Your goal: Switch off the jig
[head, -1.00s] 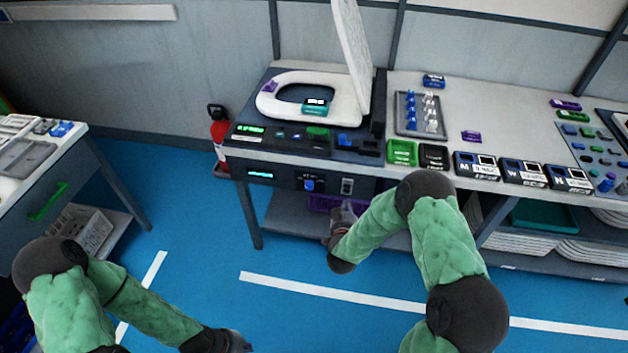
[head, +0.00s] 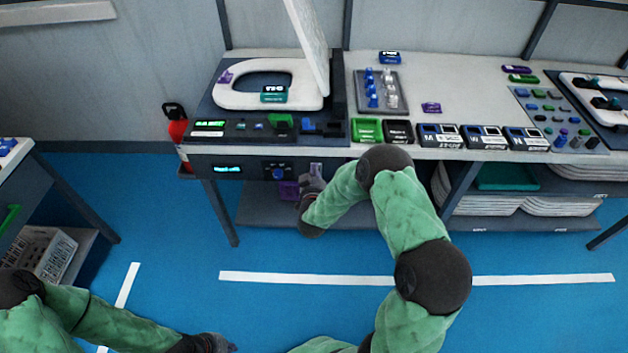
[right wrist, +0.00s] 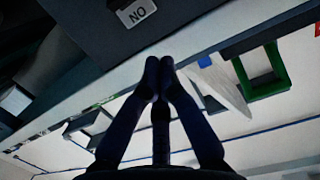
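The jig (head: 212,108) is a dark base on the bench holding a white toilet seat (head: 232,97) with its lid raised. Its front panel below has a lit cyan display (head: 227,169), a blue knob (head: 277,173) and a pale switch (head: 316,168). My right gripper (head: 312,181) is just below the switch, partly hiding the area; contact cannot be told. In the right wrist view its fingertips (right wrist: 159,64) are together with nothing seen between them, and an upside-down "ON" label (right wrist: 137,12) is beyond them. My left gripper (head: 226,345) hangs low over the floor, away from the jig.
Green (head: 366,131) and black (head: 398,132) trays and several labelled boxes line the bench edge. A red fire extinguisher (head: 178,133) stands left of the bench. Blue floor in front is clear.

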